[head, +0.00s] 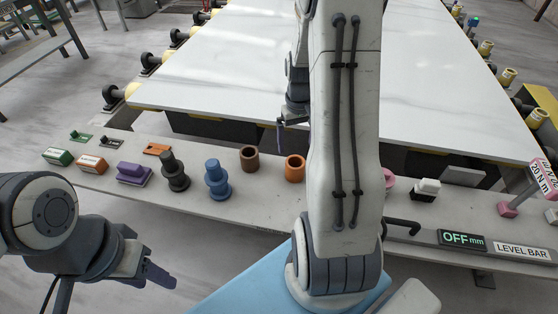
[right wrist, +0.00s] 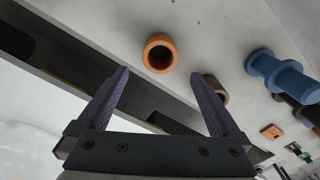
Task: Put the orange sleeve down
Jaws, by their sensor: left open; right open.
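The orange sleeve (head: 294,173) stands upright on the grey bench, right of a brown sleeve (head: 249,163). In the right wrist view the orange sleeve (right wrist: 146,51) shows its open end, beyond the fingertips and apart from them. My right gripper (head: 289,123) is open and empty, behind the sleeve near the white slab's front edge; its arm hides part of it. Its spread fingers also show in the right wrist view (right wrist: 162,78). My left gripper (head: 162,272) is in front of the bench at the lower left, away from the sleeve, with nothing seen in it.
A blue spool (head: 217,182), a dark spool (head: 173,174) and a purple block (head: 134,173) stand left of the sleeves. A white-topped black block (head: 425,189) and an OFF display (head: 462,240) are at the right. The white slab (head: 230,65) behind is clear.

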